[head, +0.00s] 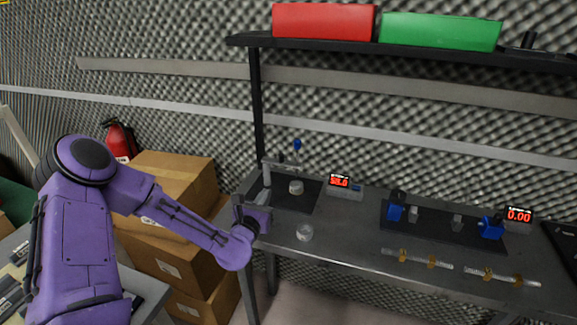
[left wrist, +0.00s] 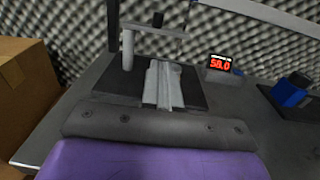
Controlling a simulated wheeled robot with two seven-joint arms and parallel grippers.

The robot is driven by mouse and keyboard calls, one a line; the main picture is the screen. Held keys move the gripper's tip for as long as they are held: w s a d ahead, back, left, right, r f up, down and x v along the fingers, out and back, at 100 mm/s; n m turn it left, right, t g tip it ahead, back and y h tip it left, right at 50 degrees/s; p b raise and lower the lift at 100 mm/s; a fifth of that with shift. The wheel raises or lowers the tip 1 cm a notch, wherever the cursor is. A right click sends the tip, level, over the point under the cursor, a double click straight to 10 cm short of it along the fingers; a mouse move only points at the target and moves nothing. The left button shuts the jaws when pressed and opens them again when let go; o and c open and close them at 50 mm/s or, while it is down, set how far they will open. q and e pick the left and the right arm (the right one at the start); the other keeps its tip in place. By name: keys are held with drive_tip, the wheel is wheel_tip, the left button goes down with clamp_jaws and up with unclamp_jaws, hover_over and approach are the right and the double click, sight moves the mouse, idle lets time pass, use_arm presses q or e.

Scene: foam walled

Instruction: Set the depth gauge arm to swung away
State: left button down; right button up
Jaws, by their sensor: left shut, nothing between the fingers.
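The depth gauge stands at the left end of the bench on a dark base plate (head: 292,203). Its upright post (head: 267,174) carries a thin horizontal arm (head: 285,163) that reaches right over the plate, with a blue-topped part (head: 297,145) near it. A small pale cylinder (head: 296,187) sits on the plate below the arm. In the left wrist view the post (left wrist: 127,52) and the arm (left wrist: 158,31) are just beyond my fingers. My left gripper (head: 261,192) is shut and empty, low beside the post; its fingers also show in the wrist view (left wrist: 163,78). Contact cannot be told.
A red readout (head: 340,182) stands right of the plate. A second dark plate with blue fixtures (head: 445,225) lies to the right. Cardboard boxes (head: 172,200) stand left of the bench. A shelf (head: 420,50) hangs above.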

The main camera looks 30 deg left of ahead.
use_arm(q)
drive_tip(key=p, duration=0.4)
approach(284, 165)
drive_tip(key=x, duration=0.6)
drive_tip(key=shift+r, duration=0.1)
drive_tip(key=shift+w+a, duration=0.15)
drive_tip(key=shift+w, duration=0.2)
